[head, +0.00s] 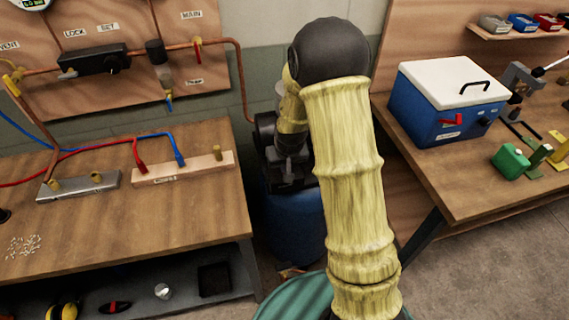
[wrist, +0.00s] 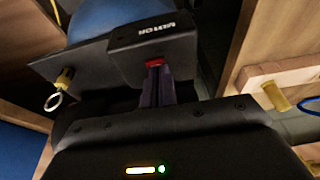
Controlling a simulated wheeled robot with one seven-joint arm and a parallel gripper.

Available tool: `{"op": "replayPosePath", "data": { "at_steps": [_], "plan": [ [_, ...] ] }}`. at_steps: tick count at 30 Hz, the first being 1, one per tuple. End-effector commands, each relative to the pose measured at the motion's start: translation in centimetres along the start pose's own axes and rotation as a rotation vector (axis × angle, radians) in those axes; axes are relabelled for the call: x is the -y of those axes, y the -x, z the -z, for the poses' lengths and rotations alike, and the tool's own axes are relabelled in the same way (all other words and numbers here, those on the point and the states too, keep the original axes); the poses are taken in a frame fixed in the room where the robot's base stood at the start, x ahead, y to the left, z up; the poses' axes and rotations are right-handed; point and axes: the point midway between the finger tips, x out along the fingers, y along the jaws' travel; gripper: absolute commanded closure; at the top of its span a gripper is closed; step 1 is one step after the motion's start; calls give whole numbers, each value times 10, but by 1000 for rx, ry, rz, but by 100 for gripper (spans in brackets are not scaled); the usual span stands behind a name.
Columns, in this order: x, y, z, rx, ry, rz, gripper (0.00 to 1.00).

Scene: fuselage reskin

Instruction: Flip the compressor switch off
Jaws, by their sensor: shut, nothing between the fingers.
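The compressor has a blue tank (head: 292,222) that stands on the floor between the two benches, under dark machinery. In the wrist view the blue tank (wrist: 108,18) shows at the top, behind a black box (wrist: 185,40) with an upside-down white label that seems to read MOTOR. A red switch (wrist: 155,62) sits at the lower edge of this box. My gripper (wrist: 155,72) is shut and empty, its fingertips right at the red switch. They look touching or nearly so. The fingertips partly cover the switch, so I cannot tell its position. In the head view my arm hides the switch.
A brass fitting with a ring (wrist: 62,82) sticks out left of the box. The left bench (head: 120,215) carries manifolds and hoses. The right bench (head: 480,185) holds a blue-and-white cooler (head: 448,100). The gap between benches is narrow.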

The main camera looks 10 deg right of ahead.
Motion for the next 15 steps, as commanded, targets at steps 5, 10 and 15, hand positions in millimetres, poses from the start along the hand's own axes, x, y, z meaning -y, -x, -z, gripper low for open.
{"op": "replayPosePath", "data": {
  "at_steps": [5,10,15],
  "plan": [
    [0,-1,-2,8,0,0,100],
    [0,8,0,5,0,0,100],
    [0,30,6,1,-1,0,100]
  ]
}}
